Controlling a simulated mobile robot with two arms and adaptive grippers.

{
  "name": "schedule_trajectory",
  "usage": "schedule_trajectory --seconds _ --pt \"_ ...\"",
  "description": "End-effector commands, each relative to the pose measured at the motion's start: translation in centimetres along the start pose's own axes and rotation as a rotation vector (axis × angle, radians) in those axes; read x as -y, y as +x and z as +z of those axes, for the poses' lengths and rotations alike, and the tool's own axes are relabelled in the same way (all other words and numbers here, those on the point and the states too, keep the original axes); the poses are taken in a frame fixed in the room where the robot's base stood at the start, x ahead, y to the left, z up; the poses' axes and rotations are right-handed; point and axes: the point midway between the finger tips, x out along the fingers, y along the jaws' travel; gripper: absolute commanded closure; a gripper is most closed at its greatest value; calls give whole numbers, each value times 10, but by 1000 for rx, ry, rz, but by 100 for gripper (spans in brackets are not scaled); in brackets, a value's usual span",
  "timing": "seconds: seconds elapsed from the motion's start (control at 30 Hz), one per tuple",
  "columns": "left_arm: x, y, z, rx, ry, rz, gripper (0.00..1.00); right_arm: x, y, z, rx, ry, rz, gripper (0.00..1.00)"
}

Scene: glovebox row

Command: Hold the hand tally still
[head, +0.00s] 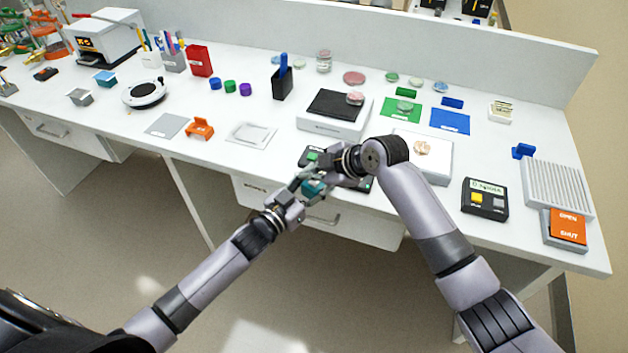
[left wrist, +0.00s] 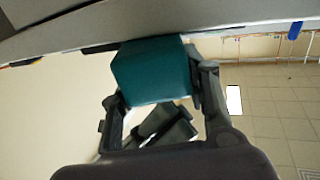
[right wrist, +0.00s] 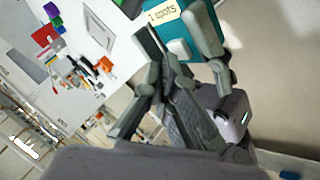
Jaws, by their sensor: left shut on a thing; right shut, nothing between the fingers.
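The hand tally is a teal block (head: 313,188) held just in front of the bench's front edge. My left gripper (head: 300,188) is shut on it; in the left wrist view the teal block (left wrist: 152,72) sits between the two fingers. In the right wrist view the tally (right wrist: 178,48) shows a pale label reading "1 spots". My right gripper (head: 322,168) is shut and empty, close beside the tally. I cannot tell whether it touches the tally. The right arm partly hides the tally in the head view.
A dark panel with a green part (head: 312,155) lies on the bench behind my grippers. A drawer (head: 350,222) is below them. Open floor lies in front.

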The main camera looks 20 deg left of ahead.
Motion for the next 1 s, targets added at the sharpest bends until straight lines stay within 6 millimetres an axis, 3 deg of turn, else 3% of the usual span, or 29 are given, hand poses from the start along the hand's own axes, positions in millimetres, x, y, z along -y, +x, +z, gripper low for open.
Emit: schedule_trajectory --seconds 0.57,1.0 --pt "0 0 1 2 -1 0 87 -6 -9 -6 -1 -2 1 100" --pt "0 0 1 2 -1 0 87 -28 -37 -27 0 -2 2 100"
